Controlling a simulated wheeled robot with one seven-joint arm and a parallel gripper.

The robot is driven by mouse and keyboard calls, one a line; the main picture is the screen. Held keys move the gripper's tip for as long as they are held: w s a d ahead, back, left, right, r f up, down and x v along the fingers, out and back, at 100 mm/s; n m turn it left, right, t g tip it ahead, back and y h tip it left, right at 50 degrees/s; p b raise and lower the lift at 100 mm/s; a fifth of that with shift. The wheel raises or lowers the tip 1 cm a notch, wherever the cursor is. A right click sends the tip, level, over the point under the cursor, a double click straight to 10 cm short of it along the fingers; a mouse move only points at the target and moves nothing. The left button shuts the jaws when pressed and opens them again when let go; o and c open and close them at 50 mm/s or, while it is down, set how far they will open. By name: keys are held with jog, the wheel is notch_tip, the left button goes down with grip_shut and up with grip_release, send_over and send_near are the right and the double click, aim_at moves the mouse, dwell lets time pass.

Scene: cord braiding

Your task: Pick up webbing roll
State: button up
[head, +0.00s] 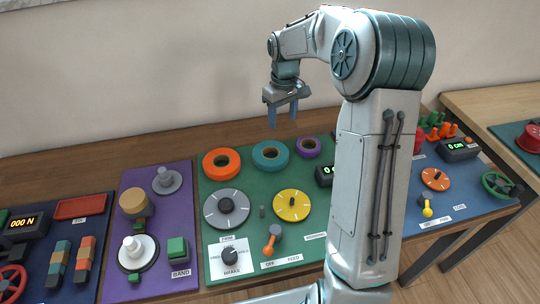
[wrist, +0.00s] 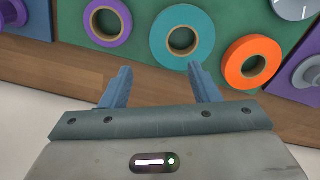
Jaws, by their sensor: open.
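Three ring-shaped rolls lie in a row at the back of the green mat: an orange roll (head: 208,170), a teal roll (head: 258,163) and a purple roll (head: 301,154). I cannot tell from looks which one is the webbing roll. In the wrist view the purple roll (wrist: 92,20), teal roll (wrist: 160,42) and orange roll (wrist: 234,66) run left to right, all lying flat. My gripper (head: 282,117) hangs above and behind the rolls, fingers pointing down, open and empty. In the wrist view my gripper (wrist: 160,69) has its fingertips nearest the teal roll, apart from it.
The green mat (head: 295,232) also holds a grey dial (head: 226,208), a yellow dial (head: 292,205) and an orange lever (head: 271,240). A purple mat (head: 178,227) with spools lies to the left. Bare wood and a wall are behind the rolls.

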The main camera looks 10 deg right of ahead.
send_over(281, 147)
jog(key=f, duration=0.7)
jog(key=shift+s+f, duration=0.25)
jog(key=shift+s, duration=0.1)
jog(key=f, duration=0.5)
jog(key=shift+w+p, duration=0.3)
jog(key=shift+p, duration=0.05)
jog(key=c, duration=1.1)
jog(key=shift+r, duration=0.1)
